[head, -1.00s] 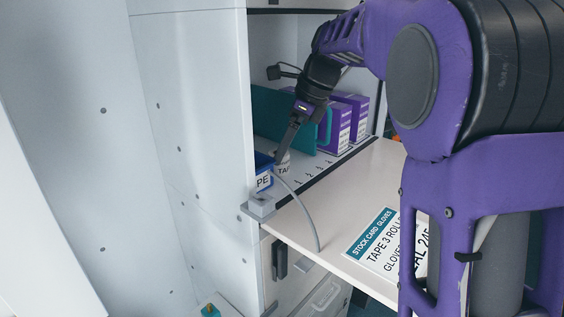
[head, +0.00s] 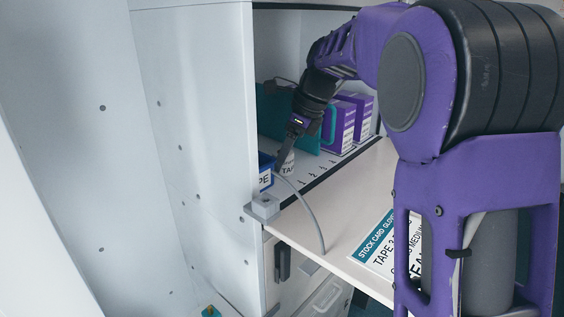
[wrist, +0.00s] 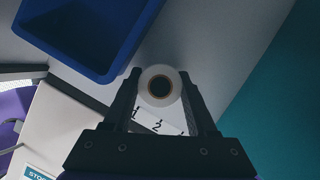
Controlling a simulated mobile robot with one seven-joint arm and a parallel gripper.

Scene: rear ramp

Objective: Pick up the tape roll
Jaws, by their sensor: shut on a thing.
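The tape roll (wrist: 148,77) is white with a brown core and a dark hole. In the wrist view it sits between the two fingers of my gripper (wrist: 160,88), which is shut on it. I cannot tell whether the roll still touches the shelf.
A blue bin (wrist: 92,68) stands close to the left of the roll. A teal panel (wrist: 282,95) is on the right. Purple and white boxes (head: 341,128) stand further along the shelf. A stock card (head: 372,240) lies on the fold-down board, and a grey cable (head: 313,215) loops at its edge.

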